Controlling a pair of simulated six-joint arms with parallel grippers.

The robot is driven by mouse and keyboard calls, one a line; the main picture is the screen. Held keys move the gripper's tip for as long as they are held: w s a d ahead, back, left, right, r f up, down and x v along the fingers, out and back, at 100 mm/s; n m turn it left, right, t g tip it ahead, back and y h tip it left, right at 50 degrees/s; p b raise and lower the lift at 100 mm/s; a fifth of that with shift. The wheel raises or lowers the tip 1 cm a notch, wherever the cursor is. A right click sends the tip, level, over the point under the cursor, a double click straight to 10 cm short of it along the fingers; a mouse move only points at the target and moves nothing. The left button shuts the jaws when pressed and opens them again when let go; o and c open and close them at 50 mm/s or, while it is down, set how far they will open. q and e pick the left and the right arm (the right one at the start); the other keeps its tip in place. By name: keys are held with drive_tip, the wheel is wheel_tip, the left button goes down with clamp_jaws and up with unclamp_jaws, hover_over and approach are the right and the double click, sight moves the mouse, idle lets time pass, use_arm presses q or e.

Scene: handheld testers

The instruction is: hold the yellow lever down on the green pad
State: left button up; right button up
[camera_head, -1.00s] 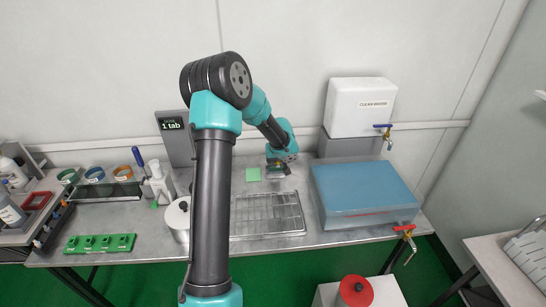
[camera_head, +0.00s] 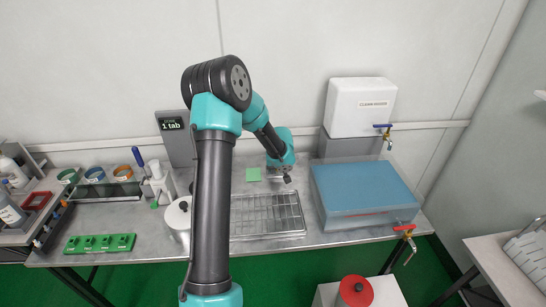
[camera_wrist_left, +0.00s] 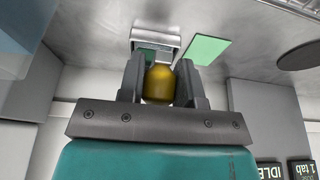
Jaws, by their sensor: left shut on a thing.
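In the left wrist view, my left gripper (camera_wrist_left: 160,80) is shut on a yellow rounded piece (camera_wrist_left: 159,84), which I take to be the yellow lever. Its far end is hidden. A grey piece with a dark green patch (camera_wrist_left: 154,42) lies just beyond the fingertips. The green pad (camera_wrist_left: 208,49) is a flat, light green square on the metal bench, apart from the yellow piece. In the head view, the green pad (camera_head: 253,174) lies left of my left gripper (camera_head: 287,179); the yellow piece is not discernible there. My right gripper is out of view.
A wire rack tray (camera_head: 270,214) lies in front of my gripper. A blue-lidded bin (camera_head: 362,188) stands to the right, below a white water tank (camera_head: 360,101). A grey display (camera_head: 173,138) stands at the back left. My arm hides part of the bench.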

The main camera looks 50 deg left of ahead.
use_arm(q)
drive_tip(key=shift+s+d+f, duration=0.15)
drive_tip(key=shift+d+f, duration=0.1)
drive_tip(key=shift+f, duration=0.3)
drive_tip(key=shift+s+d+f, duration=0.1)
drive_tip(key=shift+d+f, duration=0.05)
drive_tip(key=shift+f, duration=0.55)
drive_tip(key=shift+s+d+f, duration=0.1)
drive_tip(key=shift+f, duration=0.8)
drive_tip(key=shift+w+a+r, duration=0.1)
drive_tip(key=shift+r, duration=0.05)
idle(2.0)
drive_tip(key=shift+a+r, duration=0.1)
drive_tip(key=shift+r, duration=0.3)
drive_tip(key=shift+w+a+r, duration=0.1)
drive_tip(key=shift+r, duration=0.5)
drive_tip(key=shift+w+a+r, duration=0.1)
drive_tip(key=shift+r, duration=0.45)
